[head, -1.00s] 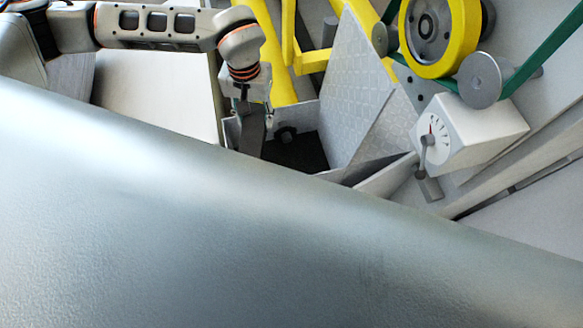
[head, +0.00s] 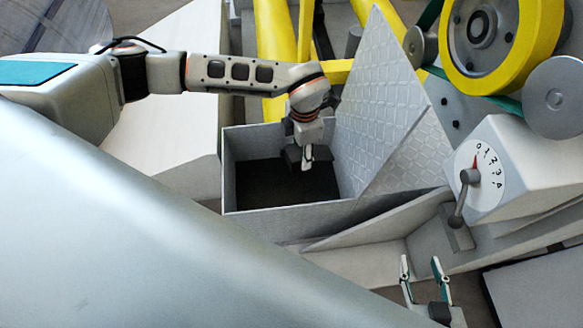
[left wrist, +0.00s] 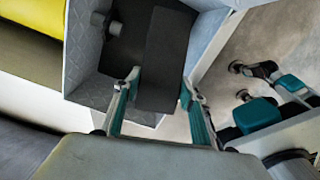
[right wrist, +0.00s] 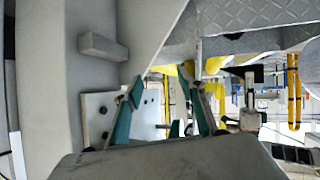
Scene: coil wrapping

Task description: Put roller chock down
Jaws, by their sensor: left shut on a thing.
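My left gripper (head: 308,160) is over the dark-floored grey bin (head: 285,222) in the head view, pointing down into it. In the left wrist view its fingers (left wrist: 157,95) are shut on the roller chock (left wrist: 164,50), a dark grey wedge-like block. In the head view only a dark part beside the fingers shows, and I cannot tell whether the chock touches the bin floor. My right gripper (head: 425,275) is open and empty at the lower right, away from the bin. Its parted fingers (right wrist: 165,95) also show in the right wrist view.
A large grey metal roll surface (head: 150,230) fills the lower left. A slanted textured grey plate (head: 385,110) rises right of the bin. A dial box (head: 525,165) with a lever, a yellow wheel (head: 535,40) and a green belt stand at the right. A dark knobbed part (left wrist: 115,28) lies in the bin.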

